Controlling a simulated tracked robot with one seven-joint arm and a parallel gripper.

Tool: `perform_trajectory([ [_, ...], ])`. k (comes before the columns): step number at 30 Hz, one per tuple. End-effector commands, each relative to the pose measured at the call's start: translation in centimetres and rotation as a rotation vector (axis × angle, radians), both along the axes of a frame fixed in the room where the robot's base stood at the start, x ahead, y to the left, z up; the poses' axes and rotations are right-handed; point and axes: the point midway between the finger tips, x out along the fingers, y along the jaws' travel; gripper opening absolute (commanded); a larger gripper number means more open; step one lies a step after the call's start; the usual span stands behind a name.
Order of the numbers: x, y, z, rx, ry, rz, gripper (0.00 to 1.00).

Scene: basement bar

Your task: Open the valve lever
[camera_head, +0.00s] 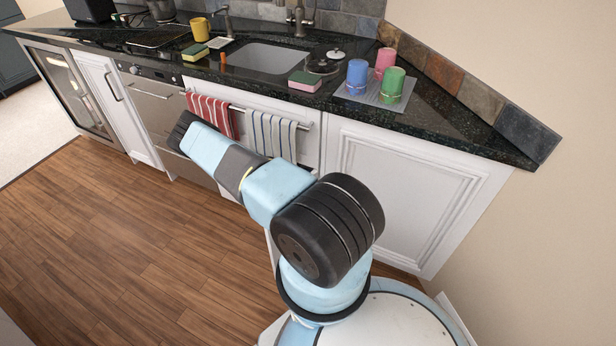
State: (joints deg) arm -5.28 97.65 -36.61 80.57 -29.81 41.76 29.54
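I cannot make out a valve lever for certain. A dark metal tap (300,20) with handles stands behind the sink at the top of the view, and its upper part is cut off. A smaller spout-like fitting (226,22) stands to its left. My arm reaches from the lower middle up and left, in front of the cabinets. Its far visible part is a dark section in front of the drawers and the red towel. My gripper does not show.
A dark stone counter (450,130) holds a sink (268,58), sponges, a yellow mug (200,29) and three coloured cups on a tray (372,97). Red (208,108) and striped (272,134) towels hang from a rail below. Wooden floor (100,240) is clear at left.

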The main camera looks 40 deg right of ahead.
Motion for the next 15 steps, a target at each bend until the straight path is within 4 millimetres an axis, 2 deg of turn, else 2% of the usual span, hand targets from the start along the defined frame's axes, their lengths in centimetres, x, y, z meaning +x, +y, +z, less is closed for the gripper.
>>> perform_trajectory([
  [11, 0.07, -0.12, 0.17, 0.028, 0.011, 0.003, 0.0],
  [12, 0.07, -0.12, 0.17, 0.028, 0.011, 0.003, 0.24],
  [15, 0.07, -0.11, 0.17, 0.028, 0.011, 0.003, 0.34],
])
